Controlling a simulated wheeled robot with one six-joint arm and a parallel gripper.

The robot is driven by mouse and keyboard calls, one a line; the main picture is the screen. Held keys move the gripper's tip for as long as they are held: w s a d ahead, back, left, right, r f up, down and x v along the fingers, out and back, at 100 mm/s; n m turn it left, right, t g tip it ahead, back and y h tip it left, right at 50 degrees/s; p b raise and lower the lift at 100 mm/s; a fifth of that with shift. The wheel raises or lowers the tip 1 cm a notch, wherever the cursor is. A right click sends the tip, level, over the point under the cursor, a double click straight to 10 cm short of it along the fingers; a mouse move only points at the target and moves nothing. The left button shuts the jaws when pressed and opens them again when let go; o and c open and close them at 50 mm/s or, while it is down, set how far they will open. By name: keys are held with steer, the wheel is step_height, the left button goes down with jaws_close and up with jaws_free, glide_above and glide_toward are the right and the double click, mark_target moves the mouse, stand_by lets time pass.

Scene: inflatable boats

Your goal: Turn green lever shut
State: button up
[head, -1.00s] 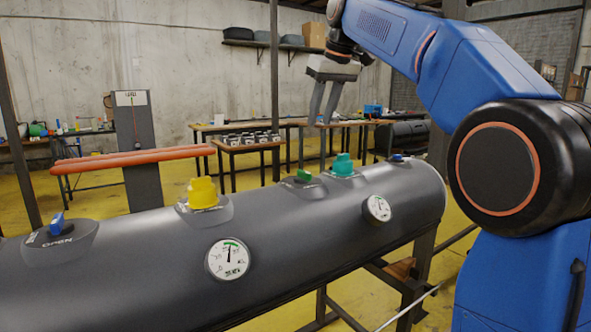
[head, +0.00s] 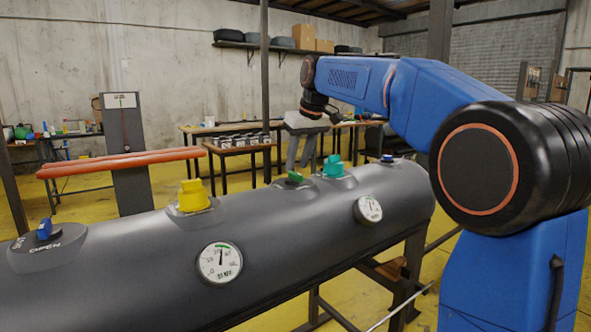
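The green lever (head: 294,177) sits on a raised grey mount on top of the dark grey boat tube (head: 130,281), between a yellow valve cap and a teal one. My gripper (head: 299,168) points down at the green lever, with its fingertips just above or beside it. The two grey fingers show side by side, with a narrow gap between them. I cannot tell whether they touch the lever. The lettering on its mount is too small to read.
The yellow cap (head: 193,195) stands left of the green lever, the teal cap (head: 333,167) close on its right. A blue lever (head: 44,229) marked OPEN is at far left, another blue one (head: 387,158) at right. Two gauges (head: 220,263) (head: 368,209) face front.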

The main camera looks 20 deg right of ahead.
mark_target(294, 173)
steer(key=shift+x, duration=1.65)
jaws_close()
